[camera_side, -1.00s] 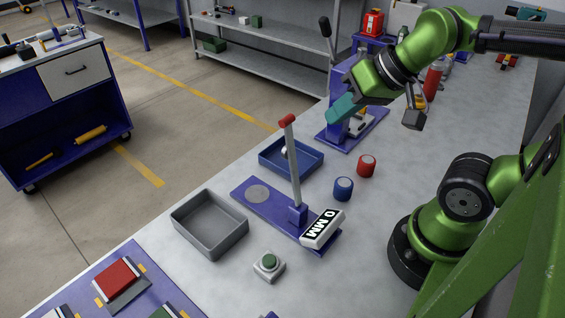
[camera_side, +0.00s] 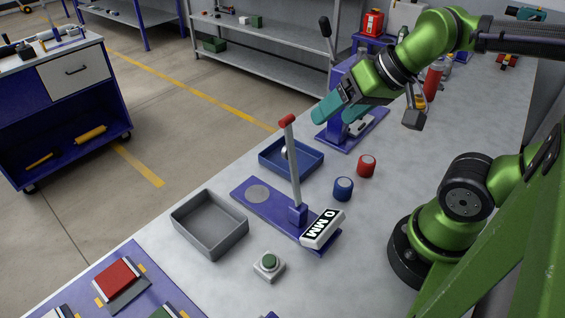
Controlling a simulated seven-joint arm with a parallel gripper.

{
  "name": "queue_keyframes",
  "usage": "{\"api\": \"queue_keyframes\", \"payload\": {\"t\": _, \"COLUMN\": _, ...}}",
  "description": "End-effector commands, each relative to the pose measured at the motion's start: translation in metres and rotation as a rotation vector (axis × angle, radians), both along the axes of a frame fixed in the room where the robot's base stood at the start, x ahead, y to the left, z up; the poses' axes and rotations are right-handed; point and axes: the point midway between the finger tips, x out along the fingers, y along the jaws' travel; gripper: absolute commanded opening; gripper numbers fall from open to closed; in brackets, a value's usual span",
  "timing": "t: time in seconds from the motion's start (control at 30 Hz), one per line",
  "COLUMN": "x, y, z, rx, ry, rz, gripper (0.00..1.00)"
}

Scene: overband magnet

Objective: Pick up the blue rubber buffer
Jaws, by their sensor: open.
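The blue rubber buffer (camera_side: 343,188) is a short dark blue cylinder standing upright on the grey bench. A similar red buffer (camera_side: 366,166) stands just behind it to the right, a small gap apart. My gripper (camera_side: 324,112) has teal fingers and is open and empty. It is up in the air, behind the blue buffer and slightly left of it in the picture, near the blue press stand. Nothing covers the blue buffer.
A blue tray (camera_side: 271,162), a grey bin (camera_side: 179,224) and a green button box (camera_side: 268,265) are nearby. Bench right of the buffers is clear.

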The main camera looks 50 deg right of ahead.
Motion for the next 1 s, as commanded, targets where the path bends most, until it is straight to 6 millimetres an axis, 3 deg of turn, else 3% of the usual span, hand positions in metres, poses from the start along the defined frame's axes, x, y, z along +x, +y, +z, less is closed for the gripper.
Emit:
{"api": "queue_keyframes", "payload": {"t": 0.13, "x": 0.005, "y": -0.005, "z": -0.011, "rx": -0.004, "ry": 0.055, "rz": -0.015, "gripper": 0.76}}
{"api": "queue_keyframes", "payload": {"t": 0.23, "x": 0.011, "y": -0.018, "z": -0.030, "rx": -0.065, "ry": 0.167, "rz": 0.022, "gripper": 0.76}}
{"api": "queue_keyframes", "payload": {"t": 0.4, "x": 0.008, "y": -0.048, "z": -0.066, "rx": -0.263, "ry": 0.420, "rz": 0.324, "gripper": 0.76}}
{"api": "queue_keyframes", "payload": {"t": 0.53, "x": 0.002, "y": -0.061, "z": -0.074, "rx": -0.353, "ry": 0.519, "rz": 0.558, "gripper": 0.76}}
{"api": "queue_keyframes", "payload": {"t": 0.77, "x": -0.005, "y": -0.064, "z": -0.079, "rx": -0.401, "ry": 0.537, "rz": 0.728, "gripper": 0.76}}
{"api": "queue_keyframes", "payload": {"t": 1.0, "x": -0.006, "y": -0.064, "z": -0.127, "rx": -0.400, "ry": 0.541, "rz": 0.730, "gripper": 0.76}}
